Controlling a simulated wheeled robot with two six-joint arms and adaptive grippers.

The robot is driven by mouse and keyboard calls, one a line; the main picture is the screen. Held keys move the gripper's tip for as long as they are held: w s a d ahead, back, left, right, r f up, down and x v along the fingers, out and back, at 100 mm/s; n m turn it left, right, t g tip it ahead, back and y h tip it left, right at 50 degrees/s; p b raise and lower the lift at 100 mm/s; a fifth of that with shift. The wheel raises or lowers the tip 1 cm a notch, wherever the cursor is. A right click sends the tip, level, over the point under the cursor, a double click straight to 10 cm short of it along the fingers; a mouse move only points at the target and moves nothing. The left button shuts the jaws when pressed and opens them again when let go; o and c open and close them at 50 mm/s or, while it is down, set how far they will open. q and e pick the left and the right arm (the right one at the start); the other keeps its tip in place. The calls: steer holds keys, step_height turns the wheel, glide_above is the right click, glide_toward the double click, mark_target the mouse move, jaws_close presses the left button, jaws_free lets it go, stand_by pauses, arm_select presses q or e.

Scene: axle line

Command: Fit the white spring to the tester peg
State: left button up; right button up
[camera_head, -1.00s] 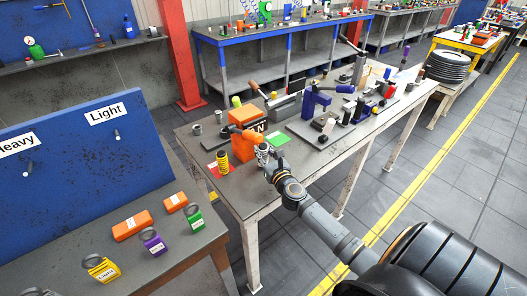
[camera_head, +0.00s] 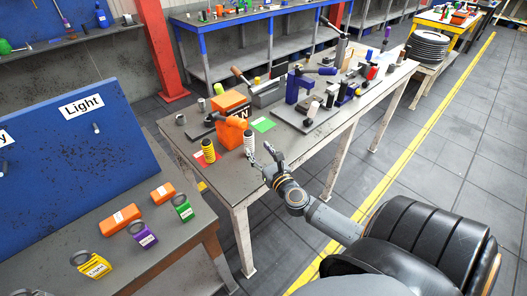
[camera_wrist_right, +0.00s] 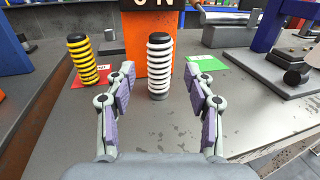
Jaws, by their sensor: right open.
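The white spring (camera_head: 249,141) stands upright in front of the orange tester (camera_head: 231,132) on the far table. In the right wrist view the white spring (camera_wrist_right: 159,62) sits around a dark upright peg, whose black top shows above the coils. My right gripper (camera_head: 269,160) is open and empty, a little in front of the spring. In the wrist view my right gripper's fingers (camera_wrist_right: 159,75) lie either side of the spring, with clear gaps and no contact visible. My left gripper is out of view.
A yellow spring (camera_wrist_right: 82,60) stands on a red card (camera_wrist_right: 90,76) left of the tester. A green card (camera_wrist_right: 206,64) lies to the right. The tabletop before the spring is clear.

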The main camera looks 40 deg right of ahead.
steer(key=shift+s+a, duration=0.2)
steer(key=shift+s, duration=0.75)
steer(key=shift+s+a, duration=0.15)
steer(key=shift+s, duration=0.8)
